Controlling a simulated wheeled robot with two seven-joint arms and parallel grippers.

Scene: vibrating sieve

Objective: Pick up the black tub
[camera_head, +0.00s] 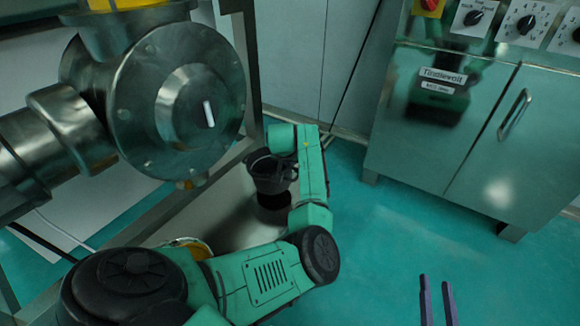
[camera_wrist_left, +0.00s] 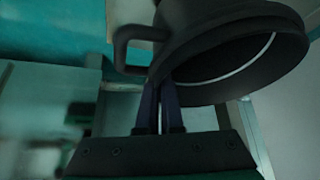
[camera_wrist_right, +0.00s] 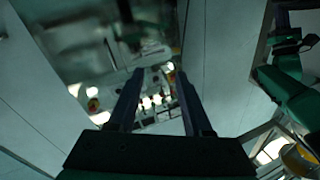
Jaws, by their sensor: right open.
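The black tub (camera_head: 268,174) hangs beside my left wrist under the steel machine. A dark round patch shows just below it, and I cannot tell whether it is shadow or another part. In the left wrist view the tub (camera_wrist_left: 235,45) shows its open rim and a side handle (camera_wrist_left: 122,50). My left gripper (camera_wrist_left: 160,85) has its fingers close together at the tub's rim, apparently shut on its wall. In the head view my own arm hides these fingers. My right gripper (camera_head: 437,300) is open and empty over the floor at lower right, far from the tub; it also shows in the right wrist view (camera_wrist_right: 158,78).
The steel machine with a round flange (camera_head: 195,95) stands close above the tub on a metal frame (camera_head: 245,50). A yellow-rimmed object (camera_head: 190,244) is partly hidden behind my left arm. A steel control cabinet (camera_head: 430,130) stands at right. The green floor (camera_head: 390,240) between is clear.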

